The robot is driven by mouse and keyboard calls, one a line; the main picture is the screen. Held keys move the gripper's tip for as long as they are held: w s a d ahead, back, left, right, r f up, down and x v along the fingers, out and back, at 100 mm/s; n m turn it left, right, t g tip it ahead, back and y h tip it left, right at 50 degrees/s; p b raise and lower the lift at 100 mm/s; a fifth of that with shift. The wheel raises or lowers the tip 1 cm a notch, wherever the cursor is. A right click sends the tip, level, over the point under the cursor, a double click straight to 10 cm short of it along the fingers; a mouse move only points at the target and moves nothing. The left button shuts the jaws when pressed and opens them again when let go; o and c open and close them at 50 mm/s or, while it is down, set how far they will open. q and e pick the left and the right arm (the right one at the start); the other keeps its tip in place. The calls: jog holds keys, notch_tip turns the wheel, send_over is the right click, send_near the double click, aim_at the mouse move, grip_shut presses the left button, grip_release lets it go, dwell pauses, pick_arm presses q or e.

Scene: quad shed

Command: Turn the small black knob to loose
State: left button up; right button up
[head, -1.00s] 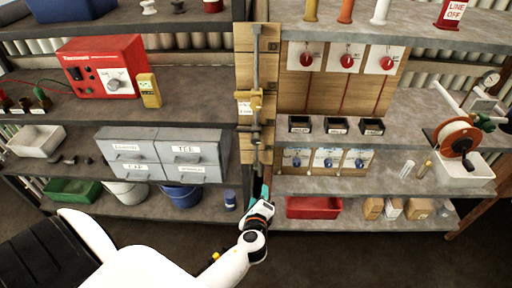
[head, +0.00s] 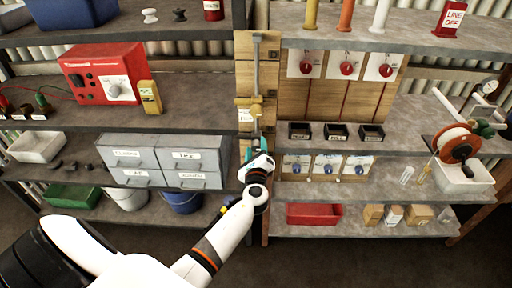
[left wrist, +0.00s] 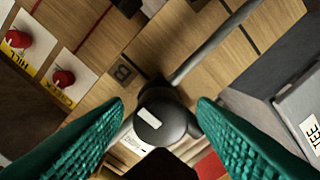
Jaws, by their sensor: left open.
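A dark grey-black knob with a pale round cap (left wrist: 148,117) shows in the left wrist view on the wooden board, at the end of a grey rod (left wrist: 212,45). A letter B is marked on the board beside it. My left gripper (left wrist: 162,106) is open, with one teal finger on each side of the knob; I cannot tell whether they touch it. In the head view my left gripper (head: 255,148) is at the lower part of the upright board (head: 244,68) and hides the knob. My right gripper is not in view.
A yellow fitting with a tag (head: 246,114) sits on the board just above my gripper. Red knobs (head: 346,68) and black bins (head: 336,131) are to the right. Grey drawers (head: 195,158) stand close on the left, with a red power box (head: 105,76) above them.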

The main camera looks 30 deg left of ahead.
pick_arm(q)
jog(key=shift+w+a, duration=0.2)
jog(key=shift+w, duration=0.1)
jog(key=c, duration=1)
